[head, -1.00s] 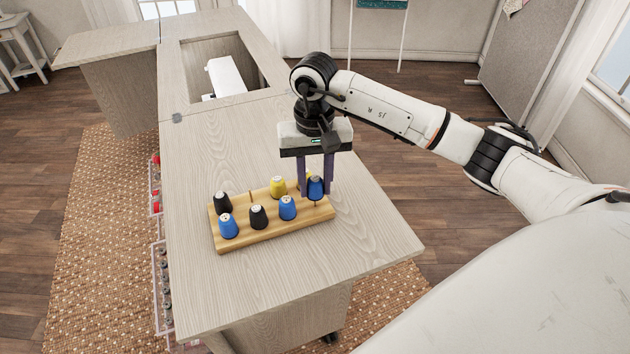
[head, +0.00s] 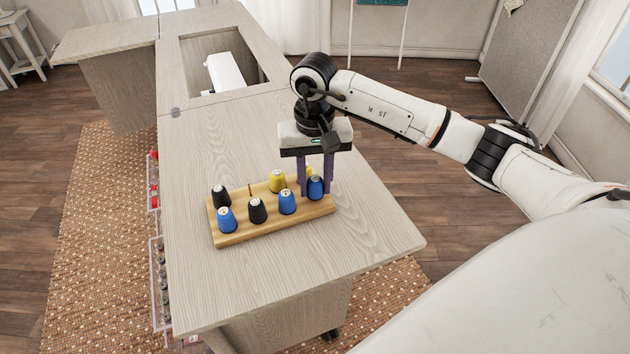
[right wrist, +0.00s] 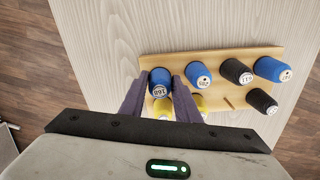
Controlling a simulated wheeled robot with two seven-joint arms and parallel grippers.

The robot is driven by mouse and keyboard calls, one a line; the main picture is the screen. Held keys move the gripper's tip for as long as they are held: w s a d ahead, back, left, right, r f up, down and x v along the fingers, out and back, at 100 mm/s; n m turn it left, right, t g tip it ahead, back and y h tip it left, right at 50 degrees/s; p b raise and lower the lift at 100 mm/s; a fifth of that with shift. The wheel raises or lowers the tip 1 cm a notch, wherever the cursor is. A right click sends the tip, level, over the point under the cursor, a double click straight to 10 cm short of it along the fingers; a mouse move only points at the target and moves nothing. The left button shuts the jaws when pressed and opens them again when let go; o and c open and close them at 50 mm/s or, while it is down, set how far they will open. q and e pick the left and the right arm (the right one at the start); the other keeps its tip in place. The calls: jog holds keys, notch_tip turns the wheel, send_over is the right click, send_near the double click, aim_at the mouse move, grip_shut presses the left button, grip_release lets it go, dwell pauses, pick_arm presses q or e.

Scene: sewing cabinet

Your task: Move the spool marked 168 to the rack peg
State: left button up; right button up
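The blue spool marked 168 (right wrist: 160,82) is between the fingers of my right gripper (right wrist: 161,84) in the right wrist view, its label readable. In the head view the spool (head: 315,187) is low at the right end of the front row of the wooden rack (head: 247,237). My right gripper (head: 315,182) points down, with a finger on each side of it, and looks shut on it. The peg under the spool is hidden; the spool appears to be down on the rack. My left gripper is not in view.
The rack also holds blue (head: 287,202), black (head: 257,211) and yellow spools (head: 277,181). A bare peg (head: 251,190) stands in the back row. A second yellow spool (right wrist: 162,107) is close behind spool 168. The tabletop (head: 365,228) right of the rack is clear.

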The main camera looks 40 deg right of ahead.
jog(key=o, duration=0.5)
jog(key=shift+r, duration=0.4)
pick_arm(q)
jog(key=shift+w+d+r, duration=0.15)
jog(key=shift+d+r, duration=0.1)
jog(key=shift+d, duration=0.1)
pick_arm(e)
notch_tip(320, 180, up, 10)
jog(key=shift+f, duration=0.2)
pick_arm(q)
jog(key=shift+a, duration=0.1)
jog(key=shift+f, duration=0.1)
pick_arm(e)
jog(key=shift+f, duration=0.1)
